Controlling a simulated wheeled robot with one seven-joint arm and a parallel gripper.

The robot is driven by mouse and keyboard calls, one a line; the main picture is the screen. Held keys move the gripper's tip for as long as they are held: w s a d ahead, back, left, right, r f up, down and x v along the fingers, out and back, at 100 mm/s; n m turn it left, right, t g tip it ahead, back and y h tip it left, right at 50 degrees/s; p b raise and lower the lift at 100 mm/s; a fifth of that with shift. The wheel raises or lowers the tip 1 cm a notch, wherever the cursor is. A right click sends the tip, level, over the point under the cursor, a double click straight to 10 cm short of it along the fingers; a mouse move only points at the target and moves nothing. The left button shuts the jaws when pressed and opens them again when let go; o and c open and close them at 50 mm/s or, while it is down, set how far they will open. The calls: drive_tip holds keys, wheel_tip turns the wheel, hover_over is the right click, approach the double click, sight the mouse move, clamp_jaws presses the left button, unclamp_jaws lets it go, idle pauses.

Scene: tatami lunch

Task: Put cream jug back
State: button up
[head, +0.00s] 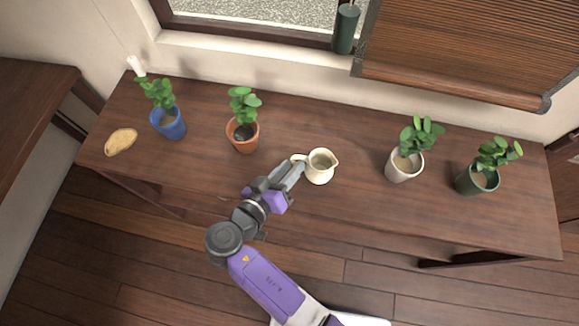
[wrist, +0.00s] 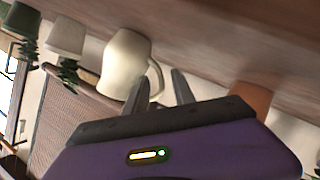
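The cream jug (head: 320,167) stands upright on the long brown table, near its middle, with its handle toward the left and its spout toward the right. My gripper (head: 298,170) is at the jug's handle side, reaching in from the lower left. In the wrist view, which is turned over, the two fingers of my gripper (wrist: 161,77) are apart. The jug (wrist: 122,62) is just beyond them, and its handle lies ahead of the gap between the fingertips. I cannot tell whether a finger touches the handle.
On the table (head: 300,225) are a blue pot (head: 170,126), a terracotta pot (head: 242,138), a white pot (head: 402,168) and a dark green pot (head: 478,180), all with plants. A bread-like item (head: 121,141) lies at the left end. A dark green bottle (head: 346,30) stands on the windowsill.

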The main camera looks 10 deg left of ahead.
drive_tip(key=b+v, duration=0.2)
drive_tip(key=v, duration=1)
drive_tip(key=a+f+n+g+y, duration=0.2)
drive_tip(key=a+f+n+y, duration=0.1)
drive_tip(key=a+n+y, duration=0.55)
drive_tip(key=s+d+r+m+t+y, duration=0.1)
drive_tip(key=s+d+r+m+t, duration=0.2)
drive_tip(key=d, duration=0.6)
drive_tip(key=s+d+r+m+y, duration=0.1)
drive_tip(key=s+d+r+m, duration=0.1)
drive_tip(key=d+r, duration=0.55)
drive_tip(key=s+d+r+m+t+y, duration=0.1)
drive_tip(key=s+d+r+m+t, duration=0.15)
drive_tip(key=d, duration=0.85)
drive_tip(key=s+d+r+m+g+h, duration=0.1)
drive_tip(key=s+d+m+h, duration=0.2)
drive_tip(key=s+d+h, duration=0.3)
drive_tip(key=s+d, duration=0.2)
drive_tip(key=d, duration=0.3)
drive_tip(key=shift+s+m, duration=0.2)
drive_tip(key=shift+m, duration=0.1)
